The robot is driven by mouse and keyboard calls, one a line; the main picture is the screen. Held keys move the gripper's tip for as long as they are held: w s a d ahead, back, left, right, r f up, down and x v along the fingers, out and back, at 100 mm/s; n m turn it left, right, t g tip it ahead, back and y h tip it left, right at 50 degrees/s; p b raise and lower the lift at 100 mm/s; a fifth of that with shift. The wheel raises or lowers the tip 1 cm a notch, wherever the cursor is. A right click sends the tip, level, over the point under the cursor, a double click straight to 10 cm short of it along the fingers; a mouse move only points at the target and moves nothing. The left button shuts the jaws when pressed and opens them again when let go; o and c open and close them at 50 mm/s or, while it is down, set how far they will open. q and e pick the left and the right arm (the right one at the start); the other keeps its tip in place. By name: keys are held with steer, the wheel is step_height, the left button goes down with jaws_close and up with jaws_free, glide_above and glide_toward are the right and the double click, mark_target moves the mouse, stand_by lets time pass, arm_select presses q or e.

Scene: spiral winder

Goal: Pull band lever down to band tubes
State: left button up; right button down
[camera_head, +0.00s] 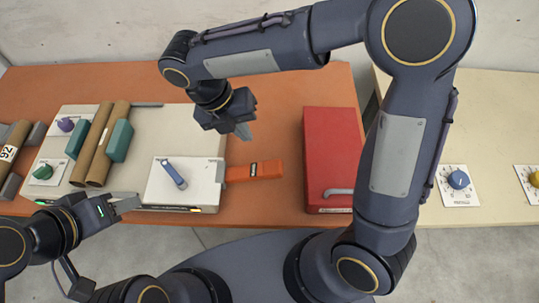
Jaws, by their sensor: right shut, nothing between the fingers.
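An orange lever (258,171) with a small dark label, too small to read, sticks out to the right from a pale machine block (215,125). It looks like the band lever. Two brown tubes (103,143) lie side by side on the left part of the block, beside green-teal pads (119,141). My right gripper (243,131) is shut and empty, pointing down above and behind the orange lever, apart from it. My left gripper (134,204) is at the block's front edge, left of the white plate; whether its fingers are open is unclear.
A blue handle (173,174) sits on a white plate (202,187). Purple (66,124) and green (43,172) knobs are at the left. A red box (331,130) stands right of the lever. Blue (458,180) and yellow (534,179) knobs are on the right-hand table (490,120).

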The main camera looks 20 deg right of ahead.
mark_target(270, 167)
steer(key=p+x, duration=0.1)
steer(key=x, duration=1.3)
steer(key=shift+d, duration=0.1)
arm_select(q)
steer(key=shift+r, duration=0.45)
steer(key=shift+f, duration=0.2)
arm_select(e)
steer(key=shift+f, duration=0.1)
